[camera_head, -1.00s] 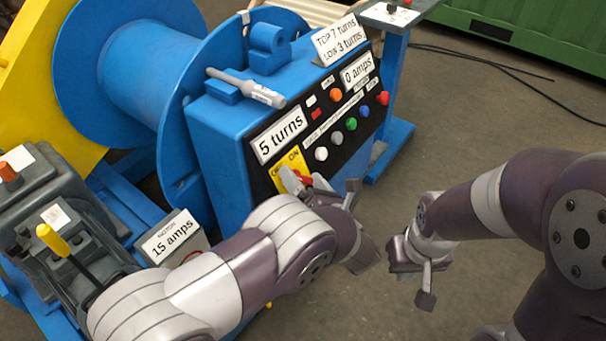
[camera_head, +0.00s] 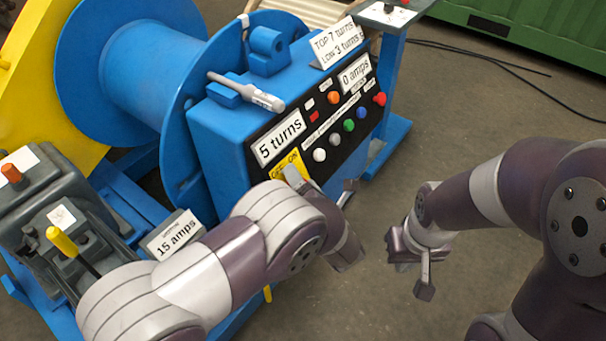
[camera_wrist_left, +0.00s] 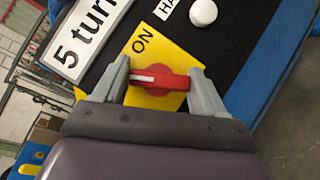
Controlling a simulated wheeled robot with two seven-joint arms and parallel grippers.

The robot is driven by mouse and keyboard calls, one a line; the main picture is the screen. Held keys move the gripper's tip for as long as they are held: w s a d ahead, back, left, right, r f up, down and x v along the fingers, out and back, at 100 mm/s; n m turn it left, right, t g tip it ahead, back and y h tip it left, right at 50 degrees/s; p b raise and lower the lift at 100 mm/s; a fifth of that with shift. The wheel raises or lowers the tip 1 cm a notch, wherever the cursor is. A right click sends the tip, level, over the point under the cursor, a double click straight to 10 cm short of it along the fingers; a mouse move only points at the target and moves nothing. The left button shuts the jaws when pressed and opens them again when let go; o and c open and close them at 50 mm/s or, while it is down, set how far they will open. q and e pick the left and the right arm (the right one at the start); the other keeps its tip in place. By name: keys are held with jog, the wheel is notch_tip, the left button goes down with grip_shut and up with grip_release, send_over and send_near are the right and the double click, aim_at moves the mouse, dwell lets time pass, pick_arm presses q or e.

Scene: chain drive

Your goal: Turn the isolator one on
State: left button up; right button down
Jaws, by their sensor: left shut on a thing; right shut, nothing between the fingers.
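The red isolator handle (camera_wrist_left: 160,80), with a white stripe on its left part, sits on a yellow plate (camera_wrist_left: 165,45) marked ON, seen in the left wrist view. My left gripper (camera_wrist_left: 160,88) is shut on this handle, one finger at each end. The handle lies nearly crosswise in that view. In the head view the yellow plate (camera_head: 289,166) shows low on the blue console (camera_head: 215,135), and my left arm hides the handle. My right gripper (camera_head: 424,278) is shut and empty, hanging clear of the console at the right.
Several coloured buttons (camera_head: 349,125) line the panel to the right of the handle. A "5 turns" display (camera_head: 278,143) is above the yellow plate. A motor box (camera_head: 172,235) reads 15 amps. A yellow-handled lever (camera_head: 61,241) stands at left.

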pick_arm(q)
jog(key=m+g+h+p, duration=0.1)
jog(key=m+g+p, duration=0.1)
jog(key=p, duration=0.3)
jog(key=m+g+h+p, duration=0.1)
jog(key=m+g+p, duration=0.1)
jog(key=m+p, duration=0.3)
jog(key=m+g+h+p, duration=0.1)
jog(key=m+g+p, duration=0.1)
jog(key=m+p, duration=0.2)
jog(key=shift+r+h+p, duration=0.35)
jog(key=shift+h+p, duration=0.05)
jog(key=shift+f+m+g+p, duration=0.2)
jog(key=shift+m+g+p, duration=0.3)
jog(key=shift+m+p, duration=0.25)
jog(key=shift+f, duration=0.15)
jog(key=o, duration=0.9)
jog(key=shift+o, duration=0.5)
jog(key=shift+d, duration=0.1)
jog(key=shift+r, duration=0.2)
jog(key=p+v, duration=0.1)
jog(key=v, duration=1.1)
jog(key=shift+p, duration=0.3)
